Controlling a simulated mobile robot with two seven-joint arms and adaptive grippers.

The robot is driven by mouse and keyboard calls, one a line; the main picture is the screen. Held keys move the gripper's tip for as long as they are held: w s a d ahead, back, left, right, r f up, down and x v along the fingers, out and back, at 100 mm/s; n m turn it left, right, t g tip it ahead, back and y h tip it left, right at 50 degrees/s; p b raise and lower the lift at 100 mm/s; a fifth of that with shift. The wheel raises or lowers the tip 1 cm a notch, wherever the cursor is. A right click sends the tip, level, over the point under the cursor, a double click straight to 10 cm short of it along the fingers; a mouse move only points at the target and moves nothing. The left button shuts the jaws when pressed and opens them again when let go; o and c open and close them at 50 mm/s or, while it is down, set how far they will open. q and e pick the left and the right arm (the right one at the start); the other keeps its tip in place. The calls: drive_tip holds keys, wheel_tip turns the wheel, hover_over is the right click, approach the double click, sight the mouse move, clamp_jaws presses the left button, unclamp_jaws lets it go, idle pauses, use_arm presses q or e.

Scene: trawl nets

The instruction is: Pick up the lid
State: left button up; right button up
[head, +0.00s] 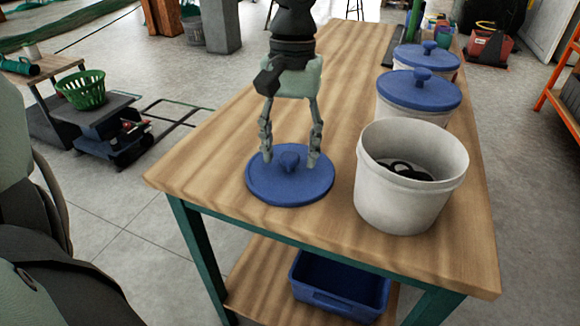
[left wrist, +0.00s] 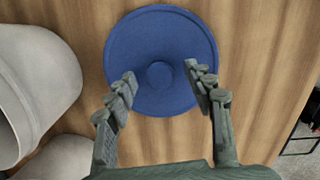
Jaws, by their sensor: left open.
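A round blue lid (head: 290,186) with a central knob lies flat on the wooden table, left of an open white bucket (head: 398,205). My left gripper (head: 291,160) is above the lid, pointing down, with its fingers open on either side of the knob. In the left wrist view the lid (left wrist: 160,40) fills the upper middle, and the knob sits between and slightly beyond the open fingertips of my left gripper (left wrist: 160,82). Whether the fingertips touch the lid is unclear. My right gripper is not in view.
The open bucket holds a dark object (head: 405,170). Two white buckets with blue lids (head: 420,90) (head: 426,56) stand farther back on the right. A blue bin (head: 340,288) sits on the shelf below. The table (head: 225,130) is clear left of the lid.

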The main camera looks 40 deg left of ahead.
use_arm(q)
drive_tip(key=c, duration=1)
drive_tip(key=shift+c, duration=0.2)
